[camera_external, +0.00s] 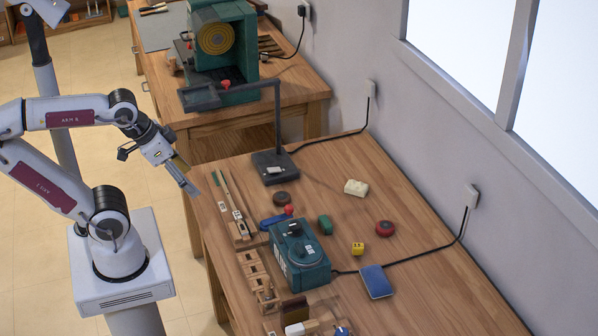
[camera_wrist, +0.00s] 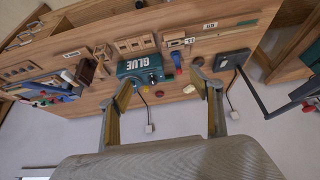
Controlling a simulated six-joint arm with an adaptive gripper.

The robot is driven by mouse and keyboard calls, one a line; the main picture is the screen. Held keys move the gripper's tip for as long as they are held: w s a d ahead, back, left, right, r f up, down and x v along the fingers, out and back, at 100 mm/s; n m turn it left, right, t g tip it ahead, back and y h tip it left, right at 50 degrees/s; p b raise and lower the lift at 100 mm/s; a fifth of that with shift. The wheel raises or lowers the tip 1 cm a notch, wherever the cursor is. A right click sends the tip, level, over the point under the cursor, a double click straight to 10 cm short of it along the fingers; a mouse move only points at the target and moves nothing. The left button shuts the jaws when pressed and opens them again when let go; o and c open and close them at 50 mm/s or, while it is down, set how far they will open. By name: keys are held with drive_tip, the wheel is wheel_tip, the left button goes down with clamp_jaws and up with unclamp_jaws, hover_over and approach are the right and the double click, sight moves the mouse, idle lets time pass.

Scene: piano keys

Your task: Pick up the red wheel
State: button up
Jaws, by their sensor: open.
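The red wheel (camera_external: 385,228) lies flat on the near workbench, right of centre in the external view. It has a dark centre. In the wrist view a small red disc that appears to be this wheel (camera_wrist: 159,93) shows near the bench's edge, framed between the fingers. My gripper (camera_external: 187,186) is open and empty, held in the air at the left end of the bench, well away from the wheel. Its two fingers (camera_wrist: 165,88) are spread apart in the wrist view.
A teal glue machine (camera_external: 300,254) stands between my gripper's side and the wheel. A yellow cube (camera_external: 357,248), blue book (camera_external: 376,281), green piece (camera_external: 324,224) and cream block (camera_external: 355,187) lie around the wheel. A black lamp stand (camera_external: 275,167) rises behind. Cables run to the wall.

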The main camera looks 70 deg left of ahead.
drive_tip(key=shift+c, duration=0.9)
drive_tip(key=w+d+r+n+t+h, duration=0.15)
drive_tip(key=w+d, duration=0.35)
drive_tip(key=w, duration=0.8)
drive_tip(key=w+d+r+t, duration=0.2)
drive_tip(key=w+d+t, duration=0.15)
drive_tip(key=w, duration=0.85)
drive_tip(key=w+d+r+t+h, duration=0.15)
drive_tip(key=w+d, duration=0.35)
drive_tip(key=w, duration=0.8)
drive_tip(key=w+f+n+y, duration=0.3)
drive_tip(key=w+f+y, duration=0.2)
drive_tip(key=w+f, duration=0.55)
wheel_tip(320, 180, down, 14)
drive_tip(key=w+a+n+g+y, duration=0.1)
drive_tip(key=a+n+y, duration=0.1)
drive_tip(key=y, duration=0.3)
drive_tip(key=shift+w+a, duration=0.15)
drive_tip(key=shift+a, duration=0.2)
